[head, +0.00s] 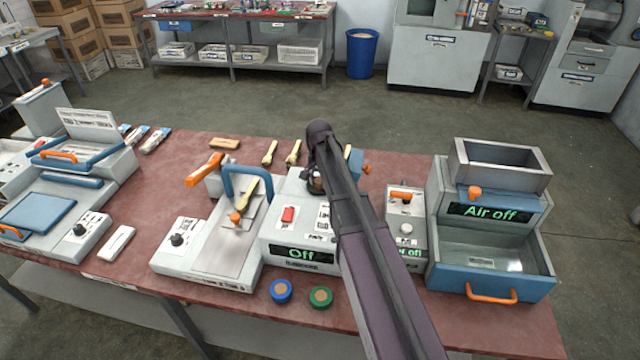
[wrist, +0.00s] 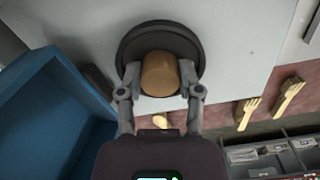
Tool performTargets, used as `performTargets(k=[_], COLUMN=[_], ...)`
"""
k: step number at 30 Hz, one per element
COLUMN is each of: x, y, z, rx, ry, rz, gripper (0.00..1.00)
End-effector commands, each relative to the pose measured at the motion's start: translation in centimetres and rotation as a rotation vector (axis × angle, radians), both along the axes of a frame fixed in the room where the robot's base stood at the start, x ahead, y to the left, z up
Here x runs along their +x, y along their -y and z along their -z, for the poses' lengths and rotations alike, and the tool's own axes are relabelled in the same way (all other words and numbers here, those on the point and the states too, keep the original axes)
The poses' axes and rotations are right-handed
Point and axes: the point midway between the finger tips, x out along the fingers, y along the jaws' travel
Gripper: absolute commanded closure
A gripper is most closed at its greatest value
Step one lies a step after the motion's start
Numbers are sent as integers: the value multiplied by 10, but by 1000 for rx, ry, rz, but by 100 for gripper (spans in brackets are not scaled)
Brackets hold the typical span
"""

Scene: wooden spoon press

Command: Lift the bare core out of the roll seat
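The bare core (wrist: 160,73) is a plain brown cylinder in the wrist view. It stands in front of the dark round roll seat (wrist: 128,52), on a pale grey machine face. My gripper (wrist: 160,78) has one finger on each side of the core, and both fingertips appear to lie against it. I cannot tell whether the core's lower end is still inside the seat. In the head view my gripper (head: 316,184) is at the top of the grey machine (head: 300,225) whose display reads "Off". My arm hides much of that spot, and the core is hard to make out there.
A blue-capped roll (head: 281,291) and a green-capped roll (head: 320,297) lie at the table's front edge. A press with a blue handle (head: 245,180) stands left, and a blue and grey "Air off" unit (head: 492,215) stands right. Wooden utensils (head: 270,153) lie behind.

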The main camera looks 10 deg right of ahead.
Motion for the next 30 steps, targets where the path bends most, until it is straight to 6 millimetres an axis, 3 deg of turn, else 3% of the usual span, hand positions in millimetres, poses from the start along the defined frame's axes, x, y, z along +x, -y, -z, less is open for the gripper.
performTargets(k=[17, 30], x=[0, 0], y=[0, 1], z=[-6, -38], rx=[0, 0], ry=[0, 0], rz=[0, 1], gripper=[98, 98])
